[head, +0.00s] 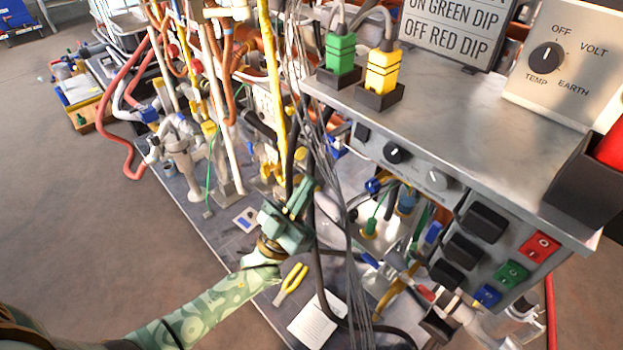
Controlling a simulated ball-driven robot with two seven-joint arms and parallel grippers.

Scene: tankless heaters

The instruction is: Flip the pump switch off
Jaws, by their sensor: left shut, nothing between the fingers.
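The grey control panel (450,135) on the right carries several switches. A red switch marked 0 (540,246), a green switch (511,274) and a blue switch (487,295) sit at its lower right. A small black rocker (361,132) and two round knobs are on its front edge. I cannot tell which one is the pump switch; no pump label is readable. My left gripper (301,198) is shut and empty, left of and below the panel, beside hanging cables and apart from the switches. My right gripper is not in view.
A bundle of grey cables (335,215) hangs between my left gripper and the panel. Pipes and hoses crowd the bench behind it. Yellow pliers (291,284) and a white paper (314,322) lie on the bench near my left arm. Bare floor (60,210) lies left.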

